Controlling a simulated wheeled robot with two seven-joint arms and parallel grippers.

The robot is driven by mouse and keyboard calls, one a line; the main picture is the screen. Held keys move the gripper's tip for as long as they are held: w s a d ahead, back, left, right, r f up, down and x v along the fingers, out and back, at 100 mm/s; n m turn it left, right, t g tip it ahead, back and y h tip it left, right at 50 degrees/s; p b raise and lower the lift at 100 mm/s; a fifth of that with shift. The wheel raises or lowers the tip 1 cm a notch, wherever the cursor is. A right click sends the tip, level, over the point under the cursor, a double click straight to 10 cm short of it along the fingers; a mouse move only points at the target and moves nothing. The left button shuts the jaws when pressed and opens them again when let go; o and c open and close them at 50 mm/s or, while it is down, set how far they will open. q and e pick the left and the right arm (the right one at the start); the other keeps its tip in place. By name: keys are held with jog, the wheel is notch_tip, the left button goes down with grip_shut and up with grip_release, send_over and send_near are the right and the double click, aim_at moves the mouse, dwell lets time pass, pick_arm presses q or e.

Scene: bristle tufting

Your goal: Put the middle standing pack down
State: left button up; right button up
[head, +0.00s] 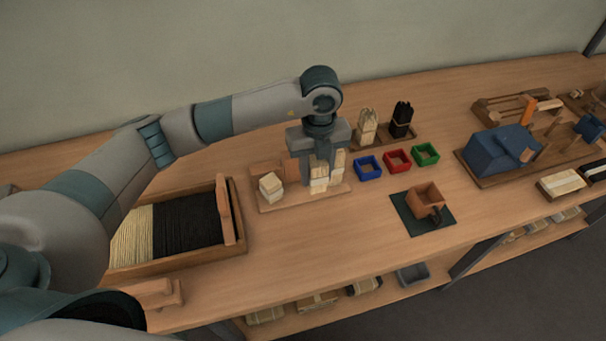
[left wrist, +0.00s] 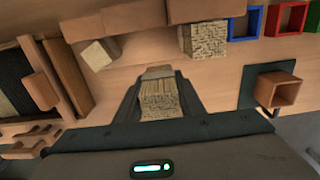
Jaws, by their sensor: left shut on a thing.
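My left gripper (head: 319,172) points down over the wooden pack board (head: 278,203) and is shut on the middle pack (head: 319,180), a pale bristle bundle. In the left wrist view the middle pack (left wrist: 160,98) sits between the two dark fingers of the left gripper (left wrist: 159,94). I cannot tell whether its lower end touches the board. Another pale pack (head: 271,186) is on the board to the left, looking tilted. A third pack (head: 339,161) stands to the right, close to the gripper and partly hidden by it. My right gripper is not in view.
A tray of pale and black bristles (head: 231,212) lies to the left. Blue (head: 368,167), red (head: 397,159) and green (head: 425,153) boxes stand to the right. A brown cup (head: 425,197) sits on a dark mat (head: 408,217).

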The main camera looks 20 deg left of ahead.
pick_arm(q)
jog(key=w+a+f, duration=0.1)
jog(key=a+f+p, duration=0.1)
jog(key=w+a+f, duration=0.1)
jog(key=a, duration=0.1)
jog(key=shift+w+a, duration=0.1)
jog(key=shift+w, duration=0.2)
notch_tip(320, 180, down, 3)
jog(key=shift+f+p, duration=0.2)
jog(key=shift+p, duration=0.85)
jog(key=shift+f, duration=0.25)
jog(key=shift+f, duration=0.15)
jog(key=o, duration=1.1)
